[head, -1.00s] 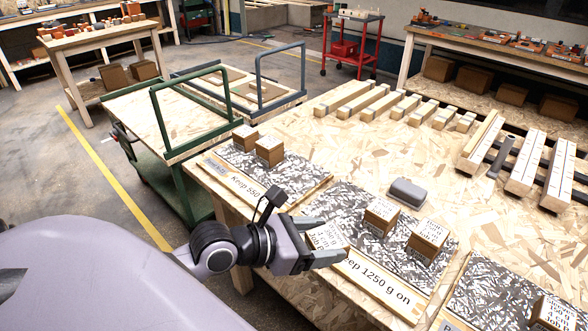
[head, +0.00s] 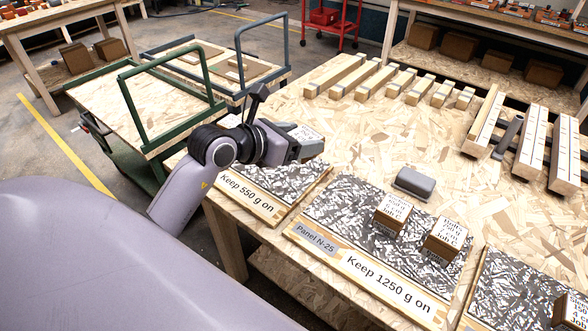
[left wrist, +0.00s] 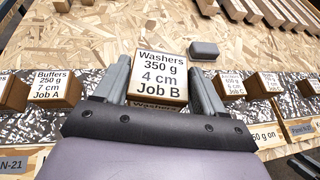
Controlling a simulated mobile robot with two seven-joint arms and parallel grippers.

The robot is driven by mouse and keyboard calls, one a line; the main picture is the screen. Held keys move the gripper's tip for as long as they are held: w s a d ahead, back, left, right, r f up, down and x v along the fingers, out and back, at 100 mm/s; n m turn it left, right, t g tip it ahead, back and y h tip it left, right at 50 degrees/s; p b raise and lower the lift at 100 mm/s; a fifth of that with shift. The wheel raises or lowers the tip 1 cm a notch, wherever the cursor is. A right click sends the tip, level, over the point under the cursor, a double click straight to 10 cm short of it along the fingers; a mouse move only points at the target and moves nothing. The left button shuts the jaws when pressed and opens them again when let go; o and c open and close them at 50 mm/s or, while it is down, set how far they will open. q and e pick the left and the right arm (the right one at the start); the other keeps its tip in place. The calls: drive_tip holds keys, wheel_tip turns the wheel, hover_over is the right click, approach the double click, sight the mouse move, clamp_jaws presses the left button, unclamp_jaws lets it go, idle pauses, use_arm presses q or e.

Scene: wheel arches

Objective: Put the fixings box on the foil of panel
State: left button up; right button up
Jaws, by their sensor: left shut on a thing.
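My left gripper (head: 312,144) is shut on a small brown box with a white label (head: 304,132). In the left wrist view the held box (left wrist: 158,77) reads "Washers 350 g 4 cm Job B". It is over or near the far side of the "Keep 550 g on" panel (head: 250,197); its height is unclear. That panel's foil carries a "Buffers 250 g 7 cm Job A" box (left wrist: 55,88) and another box (left wrist: 12,92), hidden in the head view by my gripper. Panel N-25 (head: 340,260), marked "Keep 1250 g on", holds two boxes (head: 392,214) (head: 446,239).
A grey rounded object (head: 414,183) lies behind panel N-25. A third foil panel (head: 510,290) with a box (head: 570,311) is at the right. Wooden battens (head: 365,78) lie at the back. A green-framed cart (head: 140,105) stands left of the table. The table middle is clear.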

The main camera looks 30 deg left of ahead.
use_arm(q)
drive_tip(key=w+a+r+n+y, duration=0.2)
drive_tip(key=w+a+r, duration=0.3)
drive_tip(key=r, duration=0.1)
drive_tip(key=shift+y, duration=0.3)
drive_tip(key=f, duration=1.3)
drive_tip(key=f+b, duration=0.1)
drive_tip(key=f, duration=0.5)
drive_tip(key=shift+w+a+f, duration=0.2)
drive_tip(key=shift+w+a, duration=0.05)
drive_tip(key=shift+f, duration=0.1)
drive_tip(key=o, duration=1.3)
drive_tip(key=shift+f, duration=0.1)
drive_tip(key=shift+s+r, duration=0.1)
drive_tip(key=shift+r, duration=0.1)
drive_tip(key=v, duration=1.2)
drive_tip(key=shift+f, duration=0.15)
